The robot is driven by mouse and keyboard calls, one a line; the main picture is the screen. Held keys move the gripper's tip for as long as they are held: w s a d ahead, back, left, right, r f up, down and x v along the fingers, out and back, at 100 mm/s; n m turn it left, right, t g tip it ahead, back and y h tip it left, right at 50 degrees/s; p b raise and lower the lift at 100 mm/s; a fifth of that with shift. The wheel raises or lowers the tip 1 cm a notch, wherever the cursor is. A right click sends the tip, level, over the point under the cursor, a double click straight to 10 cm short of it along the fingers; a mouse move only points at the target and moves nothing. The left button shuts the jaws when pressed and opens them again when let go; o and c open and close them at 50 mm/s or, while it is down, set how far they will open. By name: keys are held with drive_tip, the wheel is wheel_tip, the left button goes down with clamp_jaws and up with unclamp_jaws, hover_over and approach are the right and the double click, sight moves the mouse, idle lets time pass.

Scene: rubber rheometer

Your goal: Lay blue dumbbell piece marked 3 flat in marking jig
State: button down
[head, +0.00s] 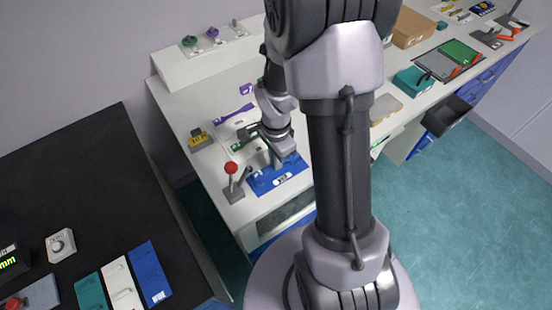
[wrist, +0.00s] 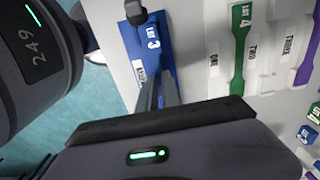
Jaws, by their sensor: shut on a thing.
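The blue dumbbell piece marked 3 (wrist: 153,42) shows in the wrist view with "LOT 3" on its wide end. My gripper (wrist: 157,95) is shut on it; the fingers hide its narrow part and far end. In the head view my gripper (head: 276,162) is low over a flat blue plate with white marks, which looks like the marking jig (head: 262,187). I cannot tell whether the piece touches the plate. A small white label shows beside the piece in the wrist view.
A red-knobbed lever (head: 232,169) stands left of the blue plate. A green dumbbell marked 4 (wrist: 238,45) lies by white slots labelled TWO and THREE. A purple dumbbell (head: 235,113) and a yellow block (head: 199,139) are farther back. The bench's front edge is close.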

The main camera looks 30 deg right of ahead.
drive_tip(key=shift+f+b, duration=0.6)
drive_tip(key=c, duration=1.5)
unclamp_jaws()
wheel_tip(320, 180, up, 18)
drive_tip(key=p, duration=0.6)
drive_tip(key=shift+f, duration=0.25)
